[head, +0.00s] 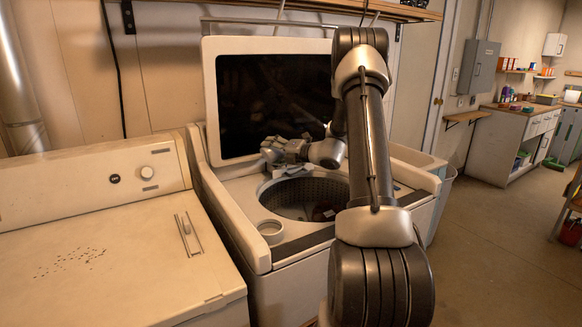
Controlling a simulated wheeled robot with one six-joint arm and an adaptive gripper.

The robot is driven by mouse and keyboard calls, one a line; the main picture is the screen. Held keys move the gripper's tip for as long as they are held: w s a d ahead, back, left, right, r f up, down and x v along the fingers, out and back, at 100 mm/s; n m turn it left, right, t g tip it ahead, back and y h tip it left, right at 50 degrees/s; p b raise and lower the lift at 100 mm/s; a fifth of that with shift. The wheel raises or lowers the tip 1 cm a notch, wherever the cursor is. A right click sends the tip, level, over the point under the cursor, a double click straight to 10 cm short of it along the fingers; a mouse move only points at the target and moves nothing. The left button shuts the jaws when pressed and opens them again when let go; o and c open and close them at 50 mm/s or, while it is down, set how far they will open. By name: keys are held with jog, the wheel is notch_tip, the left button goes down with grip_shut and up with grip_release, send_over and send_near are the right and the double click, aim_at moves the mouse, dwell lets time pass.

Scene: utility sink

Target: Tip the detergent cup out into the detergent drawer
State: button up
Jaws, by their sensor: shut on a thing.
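My gripper (269,153) is above the back left of the open washer tub, in front of the raised lid. It is shut on a small, pale thing that I take to be the detergent cup; the fingers hide most of it, and its tilt and contents cannot be told. A round, pale, open-topped receptacle (270,231) is at the front left corner of the washer top, apart from my gripper. I cannot tell whether this is the detergent drawer.
The washer tub (290,199) is open, with something dark reddish inside. The raised lid (274,97) stands behind my gripper. A closed white machine (95,262) with a flat top is at the left. A shelf (340,10) runs above. Open floor lies at the right.

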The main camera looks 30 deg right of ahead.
jog(key=shift+f+m, duration=0.15)
jog(key=shift+m, duration=0.15)
jog(key=shift+d+r+m+t+y, duration=0.15)
jog(key=shift+d+r+m+y, duration=0.05)
jog(key=shift+d+m, duration=0.2)
jog(key=shift+d+r+m+t+y, duration=0.2)
jog(key=shift+d+m, duration=0.1)
jog(key=shift+d, duration=0.15)
dwell(0.8)
jog(key=shift+d+f+m+t+p, duration=0.3)
jog(key=shift+f+m+t+p, duration=0.1)
jog(key=shift+m, duration=0.4)
dwell(0.5)
jog(key=shift+d+r+m, duration=0.15)
jog(key=shift+m, duration=0.25)
